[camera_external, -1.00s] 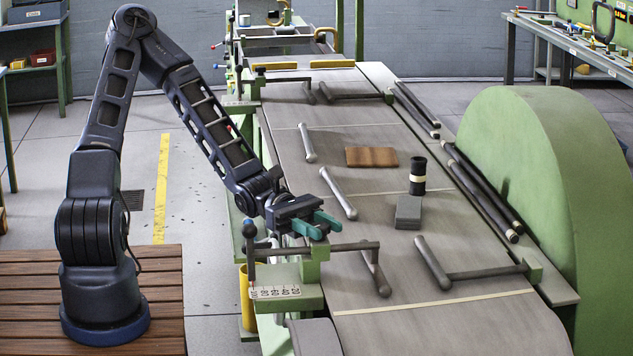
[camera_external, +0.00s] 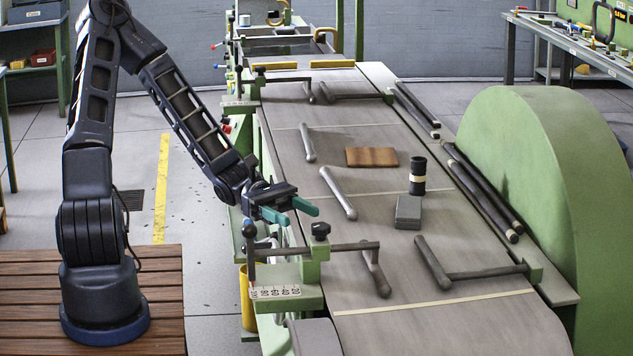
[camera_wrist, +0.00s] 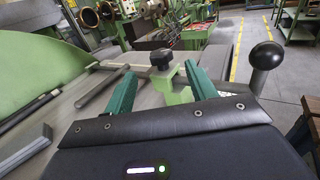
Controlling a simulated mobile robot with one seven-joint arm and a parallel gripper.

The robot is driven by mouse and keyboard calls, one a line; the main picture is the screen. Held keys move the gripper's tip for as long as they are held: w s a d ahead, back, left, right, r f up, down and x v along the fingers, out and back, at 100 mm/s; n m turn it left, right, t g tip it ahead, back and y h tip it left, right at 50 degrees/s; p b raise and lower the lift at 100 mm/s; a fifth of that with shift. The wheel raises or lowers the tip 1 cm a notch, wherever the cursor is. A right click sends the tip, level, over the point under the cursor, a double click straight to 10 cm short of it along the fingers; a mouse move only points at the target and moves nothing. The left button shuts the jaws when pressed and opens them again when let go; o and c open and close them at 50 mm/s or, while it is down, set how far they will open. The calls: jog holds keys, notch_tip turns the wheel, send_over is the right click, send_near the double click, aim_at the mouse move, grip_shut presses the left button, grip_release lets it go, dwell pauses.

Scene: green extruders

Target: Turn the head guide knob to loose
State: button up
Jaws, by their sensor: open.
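A black knob (camera_external: 320,230) stands on a green clamp block (camera_external: 311,262) at the near left edge of the machine bed; it appears to be the head guide knob. In the wrist view the knob (camera_wrist: 162,58) shows ahead, between the fingers in the picture. My gripper (camera_external: 303,214) has teal fingers, spread apart with nothing between them. It is behind and to the left of the knob, apart from it. In the wrist view my gripper (camera_wrist: 158,76) also shows open. I cannot read whether the knob is loose or tight.
A ball-topped lever (camera_external: 249,232) stands left of the clamp block, above a numbered scale (camera_external: 275,292). A dark rod (camera_external: 350,246) with a grey handle (camera_external: 375,270) extends right from the block. A grey block (camera_external: 408,212), black cylinder (camera_external: 418,168) and wooden board (camera_external: 371,157) lie on the bed.

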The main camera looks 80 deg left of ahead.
jog(key=shift+v, duration=1.3)
notch_tip(320, 180, up, 18)
jog(key=m+g+y, duration=0.9)
jog(key=m+y, duration=0.6)
jog(key=m, duration=2.1)
send_over(320, 225)
jog(key=shift+f, duration=8)
